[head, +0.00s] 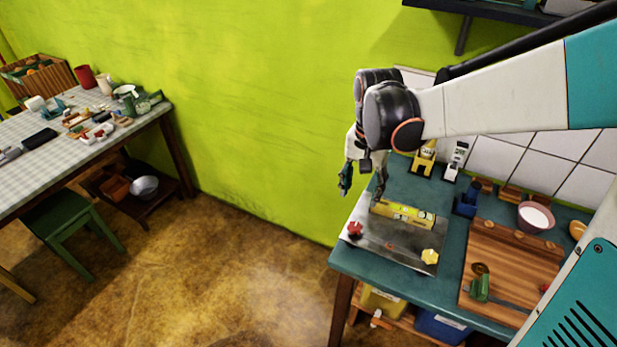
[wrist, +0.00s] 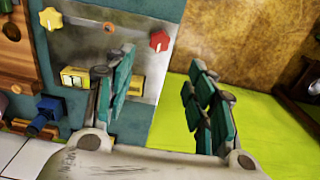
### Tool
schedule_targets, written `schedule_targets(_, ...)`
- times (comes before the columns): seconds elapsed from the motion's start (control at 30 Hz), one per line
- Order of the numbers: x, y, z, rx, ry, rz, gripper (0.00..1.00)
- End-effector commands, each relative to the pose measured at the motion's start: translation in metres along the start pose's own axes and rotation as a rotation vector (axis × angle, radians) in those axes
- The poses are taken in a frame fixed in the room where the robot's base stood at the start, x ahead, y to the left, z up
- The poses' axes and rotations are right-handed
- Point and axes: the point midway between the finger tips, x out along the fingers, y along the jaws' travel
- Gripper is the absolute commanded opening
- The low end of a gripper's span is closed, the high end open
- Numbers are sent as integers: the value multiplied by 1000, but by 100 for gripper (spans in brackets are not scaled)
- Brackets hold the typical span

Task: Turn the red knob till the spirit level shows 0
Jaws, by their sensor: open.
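The red knob (head: 354,229) sits at the left front corner of a grey metal plate (head: 385,246); it also shows in the wrist view (wrist: 159,40). A yellow spirit level (head: 404,213) lies along the back of the plate. In the wrist view, my finger hides the middle of the level (wrist: 75,78); its reading is too small to tell. A yellow knob (head: 430,256) is at the plate's right front. My gripper (head: 362,185) is open and empty, above the plate's back left area and apart from the red knob. In the wrist view, the gripper (wrist: 163,62) has its fingers wide apart.
The plate is on a teal table (head: 343,259) against a green wall. A wooden board (head: 505,262) with small items is to the right. Yellow and white upright objects and a bowl (head: 536,217) stand behind.

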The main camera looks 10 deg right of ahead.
Motion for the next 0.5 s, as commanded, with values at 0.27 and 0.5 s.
schedule_targets(0.27,55,0,0,-2,1,-1,50)
schedule_targets(0.5,98,0,0,-2,1,-1,50)
